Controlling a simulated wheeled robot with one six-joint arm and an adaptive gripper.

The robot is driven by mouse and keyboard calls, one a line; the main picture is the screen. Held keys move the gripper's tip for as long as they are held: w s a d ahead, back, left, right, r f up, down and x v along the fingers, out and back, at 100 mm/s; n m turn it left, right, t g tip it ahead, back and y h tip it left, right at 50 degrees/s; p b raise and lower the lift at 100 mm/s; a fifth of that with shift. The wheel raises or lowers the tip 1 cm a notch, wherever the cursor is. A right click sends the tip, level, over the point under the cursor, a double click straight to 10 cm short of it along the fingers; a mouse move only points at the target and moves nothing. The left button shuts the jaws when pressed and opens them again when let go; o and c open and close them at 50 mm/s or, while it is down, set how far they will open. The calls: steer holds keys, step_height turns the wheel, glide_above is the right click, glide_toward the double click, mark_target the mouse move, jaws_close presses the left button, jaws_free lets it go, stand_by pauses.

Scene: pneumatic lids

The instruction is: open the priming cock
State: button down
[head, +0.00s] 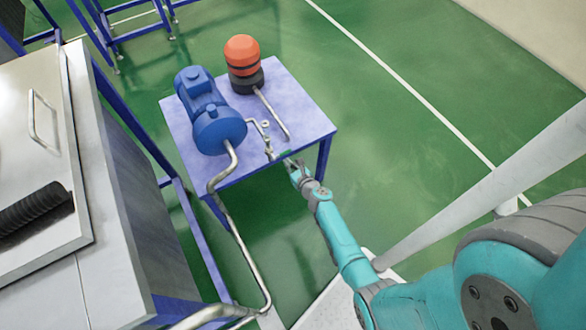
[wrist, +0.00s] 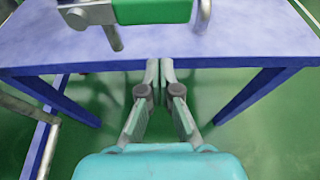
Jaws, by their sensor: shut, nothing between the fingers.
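A small valve on a pipe, which looks like the priming cock (head: 268,150), sits at the front edge of the blue-grey pump table in the head view. In the wrist view a green lever or grip (wrist: 150,10) with grey metal fittings on both sides shows at the top edge, cut off by the frame. My gripper (head: 291,163) is at the table's front edge, close to the valve. In the wrist view my gripper (wrist: 160,66) is shut with its fingertips together and nothing between them. It appears short of the green part and apart from it. The cock's far side is hidden.
The table (head: 296,92) carries a blue motor pump (head: 212,112) and an orange-topped black cylinder (head: 243,62). A bent metal pipe (head: 228,205) runs down from the pump. A large grey cabinet (head: 115,190) stands at left. The green floor at right is mostly clear.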

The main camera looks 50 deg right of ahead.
mark_target(285, 152)
steer(key=shift+r, duration=2)
